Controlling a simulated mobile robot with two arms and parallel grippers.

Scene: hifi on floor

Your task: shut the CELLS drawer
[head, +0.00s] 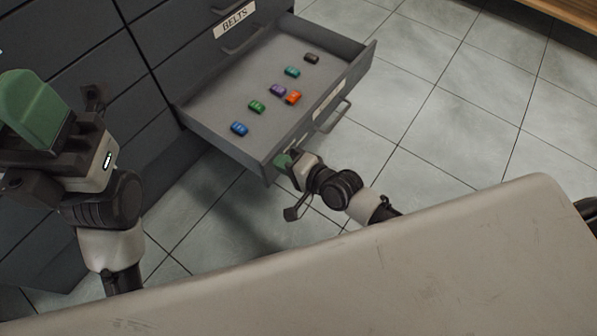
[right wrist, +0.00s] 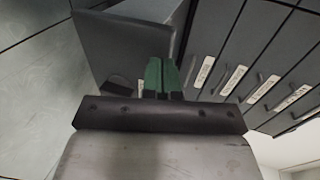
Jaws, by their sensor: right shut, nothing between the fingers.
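A grey drawer (head: 215,100) stands open low in the dark cabinet, below the drawer labelled BELTS. Several small coloured blocks lie in it, among them blue (head: 239,129), orange (head: 293,97) and black (head: 311,58) ones. Its front has a handle (head: 334,117) and a label (head: 326,101) too slanted to read. My right gripper (head: 284,161) is shut and empty at the near end of the drawer front; I cannot tell whether it touches. In the right wrist view its green fingertips (right wrist: 161,74) are together before the grey drawer (right wrist: 125,50). My left gripper (head: 32,108) is raised at the left, its jaw gap hidden.
The cabinet (head: 75,75) fills the upper left, with closed drawers above and beside the open one. Tiled floor (head: 420,120) is clear right of the drawer. A wooden edge (head: 570,10) shows at the top right.

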